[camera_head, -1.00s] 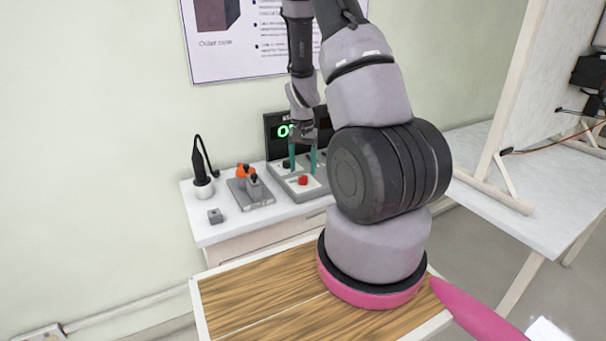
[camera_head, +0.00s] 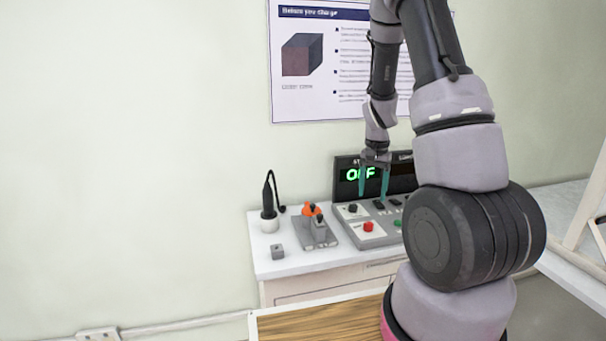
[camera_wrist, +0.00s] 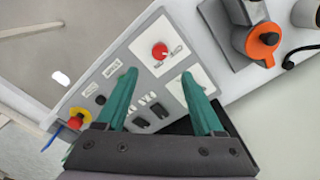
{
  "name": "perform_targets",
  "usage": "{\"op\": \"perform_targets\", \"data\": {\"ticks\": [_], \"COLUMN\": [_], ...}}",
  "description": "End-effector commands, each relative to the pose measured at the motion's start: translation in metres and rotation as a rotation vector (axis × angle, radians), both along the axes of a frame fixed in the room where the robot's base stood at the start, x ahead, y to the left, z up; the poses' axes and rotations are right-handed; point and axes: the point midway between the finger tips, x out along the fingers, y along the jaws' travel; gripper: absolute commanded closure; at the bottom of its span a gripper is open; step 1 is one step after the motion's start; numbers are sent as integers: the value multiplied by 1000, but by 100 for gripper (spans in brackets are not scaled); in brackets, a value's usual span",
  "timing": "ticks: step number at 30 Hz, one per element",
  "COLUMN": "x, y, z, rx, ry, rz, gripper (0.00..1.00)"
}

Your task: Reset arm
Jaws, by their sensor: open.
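My gripper (camera_head: 373,182) hangs from my arm, pointing down over the grey control panel (camera_head: 345,236) on the white table. Its two green fingers are apart with nothing between them. The wrist view also shows my gripper (camera_wrist: 160,95) open above the panel, with a red knob (camera_wrist: 159,51) on a white plate beyond the fingertips. In the head view the red knob (camera_head: 368,227) sits in front of the gripper. Behind the fingers a black display (camera_head: 345,163) reads "OFF" in green. My arm hides the panel's right part.
A black handheld tool (camera_head: 268,196) stands in a white cup. Next to it are a grey fixture with an orange part (camera_head: 312,210) and a small grey block (camera_head: 277,251). A poster (camera_head: 330,100) hangs on the wall behind. A wooden-topped surface (camera_head: 320,322) lies in front.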

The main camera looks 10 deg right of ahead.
Motion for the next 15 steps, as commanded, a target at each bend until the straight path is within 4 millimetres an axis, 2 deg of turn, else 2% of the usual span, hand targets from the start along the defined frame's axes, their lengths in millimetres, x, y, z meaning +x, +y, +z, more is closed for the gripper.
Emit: {"op": "perform_targets", "data": {"ticks": [2, 5, 11, 15], "x": [0, 0, -16, -40], "y": [2, 11, 43, 66], "z": [6, 30, 112, 168], "rx": [4, 20, 71, 96], "ry": [-10, -46, -176, -269], "rz": [3, 16, 77, 133], "gripper": [31, 31, 31, 31]}}
